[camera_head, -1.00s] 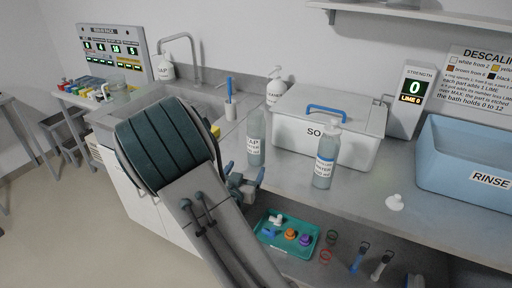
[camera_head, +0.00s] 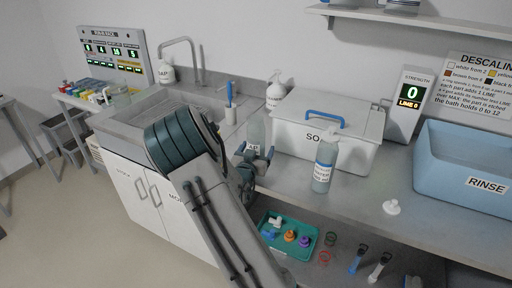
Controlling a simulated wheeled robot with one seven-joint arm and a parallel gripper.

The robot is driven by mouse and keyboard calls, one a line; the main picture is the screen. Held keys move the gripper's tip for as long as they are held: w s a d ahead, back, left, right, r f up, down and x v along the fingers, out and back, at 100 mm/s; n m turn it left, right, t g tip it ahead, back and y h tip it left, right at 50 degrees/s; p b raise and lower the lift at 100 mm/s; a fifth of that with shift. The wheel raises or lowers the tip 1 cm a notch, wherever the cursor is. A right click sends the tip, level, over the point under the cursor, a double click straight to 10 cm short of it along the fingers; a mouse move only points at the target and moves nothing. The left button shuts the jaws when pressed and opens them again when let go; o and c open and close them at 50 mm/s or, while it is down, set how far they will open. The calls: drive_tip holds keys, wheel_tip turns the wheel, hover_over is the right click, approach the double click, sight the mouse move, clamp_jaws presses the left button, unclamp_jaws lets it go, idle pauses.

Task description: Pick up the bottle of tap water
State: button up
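A clear grey bottle (camera_head: 256,132) stands on the steel counter left of the white box. Its label reads TAP in the earlier picture; now its lower part is mostly hidden by my gripper. My gripper (camera_head: 255,153) is at the bottle's lower half, with one blue fingertip on each side of the label. The fingers look spread; whether they touch the bottle cannot be seen. A second, similar bottle (camera_head: 324,168) with a white and blue label stands to the right, in front of the box, apart from my gripper.
The white lidded box (camera_head: 308,131) with a blue handle stands close behind. A sink (camera_head: 160,110) lies left, a blue RINSE tub (camera_head: 465,165) right. A green tray (camera_head: 274,245) with small parts lies below the counter edge.

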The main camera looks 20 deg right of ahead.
drive_tip(key=shift+w+d, duration=0.25)
drive_tip(key=shift+w, duration=0.05)
drive_tip(key=c, duration=1.1)
drive_tip(key=shift+c, duration=0.8)
drive_tip(key=shift+r, duration=0.25)
